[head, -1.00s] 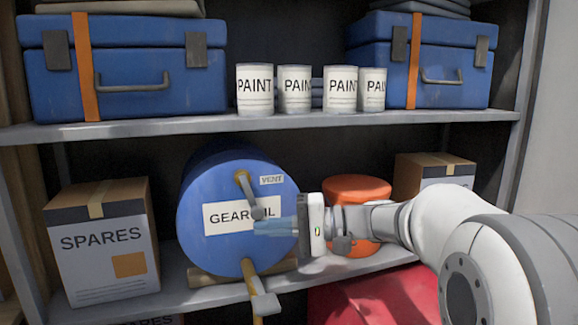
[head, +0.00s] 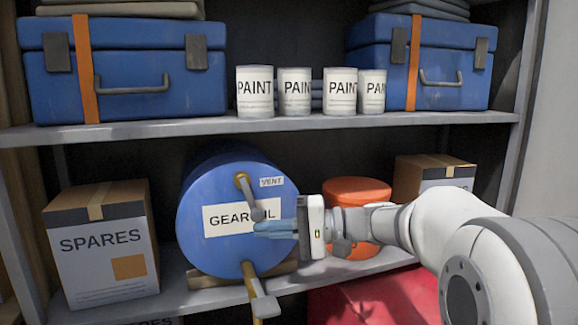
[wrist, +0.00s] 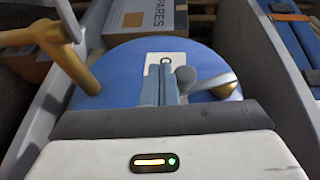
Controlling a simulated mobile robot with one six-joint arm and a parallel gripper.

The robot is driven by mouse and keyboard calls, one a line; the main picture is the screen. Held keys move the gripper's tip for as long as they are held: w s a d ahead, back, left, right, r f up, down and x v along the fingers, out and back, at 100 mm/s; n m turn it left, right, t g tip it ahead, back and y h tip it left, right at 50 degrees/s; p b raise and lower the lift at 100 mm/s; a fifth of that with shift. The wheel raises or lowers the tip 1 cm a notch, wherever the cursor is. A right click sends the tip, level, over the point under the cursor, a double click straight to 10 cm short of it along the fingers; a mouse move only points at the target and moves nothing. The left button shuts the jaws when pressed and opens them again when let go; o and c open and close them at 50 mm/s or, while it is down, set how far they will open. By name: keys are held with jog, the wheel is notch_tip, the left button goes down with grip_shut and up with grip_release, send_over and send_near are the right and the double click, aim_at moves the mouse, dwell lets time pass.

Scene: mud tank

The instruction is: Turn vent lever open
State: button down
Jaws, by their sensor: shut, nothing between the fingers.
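I cannot tell whether the fingers touch the knob.
A brass tap (head: 250,270) with a grey handle sticks out below on the drum. A spares box (head: 105,262) stands left and an orange container (head: 355,188) is behind my wrist. The upper shelf (head: 180,131) holds paint cans and blue cases.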

jog(key=s+d+f+b, duration=0.1)
jog(key=d, duration=1.2)
jog(key=shift+d+f, duration=0.25)
jog(key=shift+s, duration=0.1)
